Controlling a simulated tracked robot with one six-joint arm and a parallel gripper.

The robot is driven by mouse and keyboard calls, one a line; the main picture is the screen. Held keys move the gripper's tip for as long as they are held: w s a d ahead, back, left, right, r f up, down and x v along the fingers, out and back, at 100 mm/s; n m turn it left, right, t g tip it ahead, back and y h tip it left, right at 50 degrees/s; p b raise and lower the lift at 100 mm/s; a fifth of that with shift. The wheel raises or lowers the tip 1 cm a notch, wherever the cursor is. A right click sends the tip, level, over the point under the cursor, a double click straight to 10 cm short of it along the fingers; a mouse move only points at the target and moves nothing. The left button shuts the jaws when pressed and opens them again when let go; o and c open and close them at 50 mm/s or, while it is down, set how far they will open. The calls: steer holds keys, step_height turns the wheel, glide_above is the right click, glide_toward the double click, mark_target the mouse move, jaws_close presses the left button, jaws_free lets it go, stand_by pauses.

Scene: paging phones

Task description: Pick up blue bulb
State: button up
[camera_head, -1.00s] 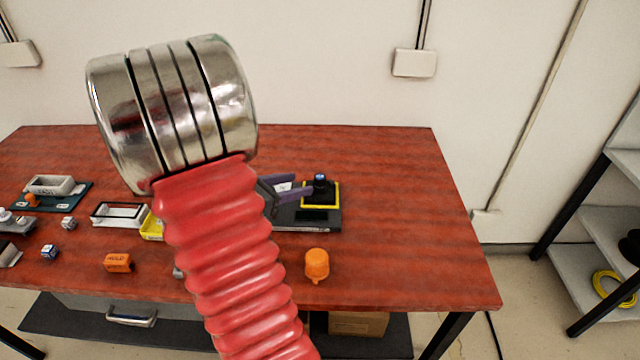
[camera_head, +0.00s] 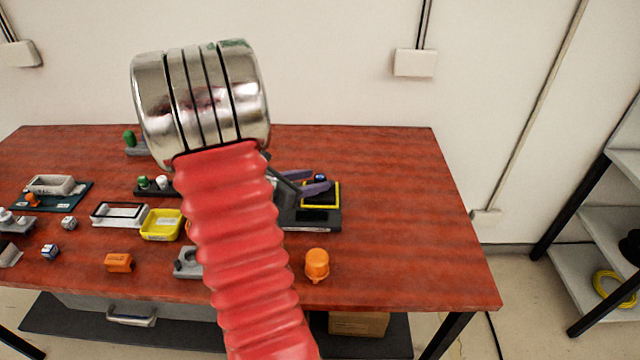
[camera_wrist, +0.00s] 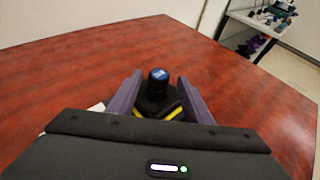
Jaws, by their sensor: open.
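The blue bulb (camera_wrist: 158,75) shows in the wrist view as a dark cylinder with a blue top, standing upright on a black base with yellow edges. In the head view its blue top (camera_head: 320,178) shows just behind my gripper's purple fingers, over the yellow-bordered black pad (camera_head: 333,199); the rest is hidden. My gripper (camera_wrist: 156,92) is open, with one purple finger on each side of the bulb's lower part in the wrist view. In the head view my gripper (camera_head: 318,183) is beside the bulb. I cannot tell whether the fingers touch it.
An orange bulb (camera_head: 317,264) stands near the red table's (camera_head: 400,240) front edge. A yellow tray (camera_head: 160,225), an orange block (camera_head: 119,262) and a grey holder (camera_head: 187,262) are to the left. The table's right side is clear.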

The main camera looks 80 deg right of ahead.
mark_target(317, 179)
steer(key=shift+x, duration=1.9)
steer(key=shift+w, duration=0.1)
steer(key=shift+c, duration=0.4)
steer(key=c, duration=1)
